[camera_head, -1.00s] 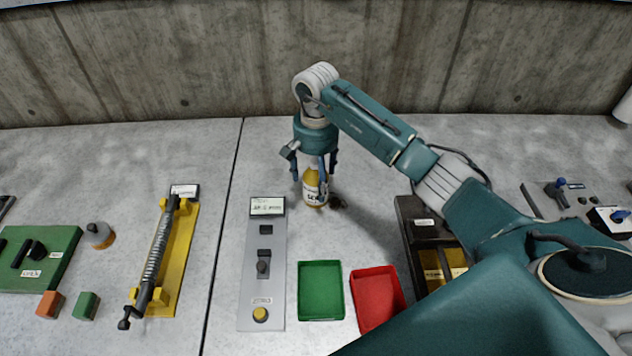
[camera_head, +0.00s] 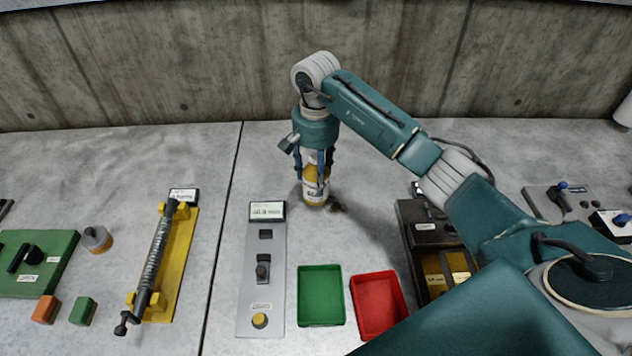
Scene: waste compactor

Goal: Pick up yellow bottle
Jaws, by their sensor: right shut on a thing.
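The yellow bottle (camera_head: 315,189) with a white label stands upright on the grey table, behind the green tray. My right gripper (camera_head: 314,175) points down over it from above. Its dark fingers are shut around the bottle's upper part, one on each side. The gripper hides the bottle's top. I cannot tell whether the bottle's base is off the table. My left gripper is not in view.
A green tray (camera_head: 321,319) and a red tray (camera_head: 377,333) lie in front. A grey panel (camera_head: 262,290) with a display and a yellow rig (camera_head: 177,265) are to the left. A black box (camera_head: 420,232) stands at right, partly under my arm. A concrete wall closes the back.

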